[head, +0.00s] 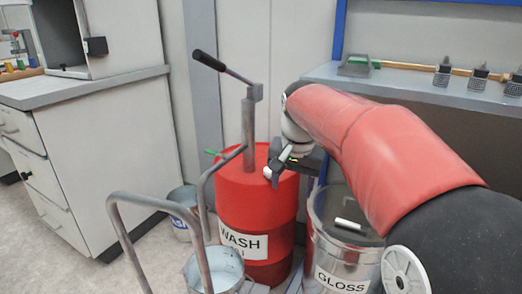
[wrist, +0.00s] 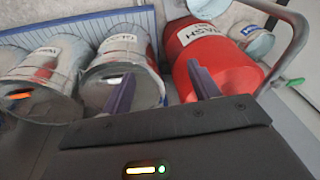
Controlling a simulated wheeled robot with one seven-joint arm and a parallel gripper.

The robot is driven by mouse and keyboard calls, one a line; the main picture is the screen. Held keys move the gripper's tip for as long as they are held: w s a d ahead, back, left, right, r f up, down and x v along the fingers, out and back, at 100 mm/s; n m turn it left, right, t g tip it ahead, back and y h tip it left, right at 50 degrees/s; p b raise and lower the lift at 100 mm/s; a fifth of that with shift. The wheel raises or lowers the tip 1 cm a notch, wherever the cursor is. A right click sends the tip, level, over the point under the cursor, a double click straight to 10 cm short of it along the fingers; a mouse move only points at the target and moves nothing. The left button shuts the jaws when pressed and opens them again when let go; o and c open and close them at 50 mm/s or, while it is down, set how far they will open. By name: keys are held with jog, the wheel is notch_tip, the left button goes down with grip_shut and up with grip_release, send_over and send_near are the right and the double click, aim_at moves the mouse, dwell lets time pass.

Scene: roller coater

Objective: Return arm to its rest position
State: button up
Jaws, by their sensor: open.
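My red and black arm reaches in from the right of the head view. My gripper (head: 277,167) is above the right side of the red WASH drum (head: 232,209), close to its lid; I cannot tell if it touches. In the wrist view the two purple fingers of my gripper (wrist: 160,86) stand apart with nothing between them. The red drum (wrist: 222,62) shows beyond the right finger, and the GLOSS bucket (wrist: 120,58) beyond the left one.
The GLOSS bucket (head: 345,265) stands right of the drum, under my arm. A pump with a black-gripped lever (head: 208,60) rises by the drum. A grey rail (head: 133,248), pails (head: 214,271) and a cabinet (head: 70,190) are left. A shelf (head: 405,83) holds tools behind my arm.

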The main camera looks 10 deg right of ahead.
jog(key=s+f+n+t, duration=0.1)
jog(key=s+f, duration=0.3)
jog(key=s, duration=0.7)
jog(key=s+f+n+t, duration=0.2)
jog(key=s+f+n, duration=0.2)
jog(key=s, duration=0.7)
jog(key=shift+s+d, duration=0.2)
dwell(0.3)
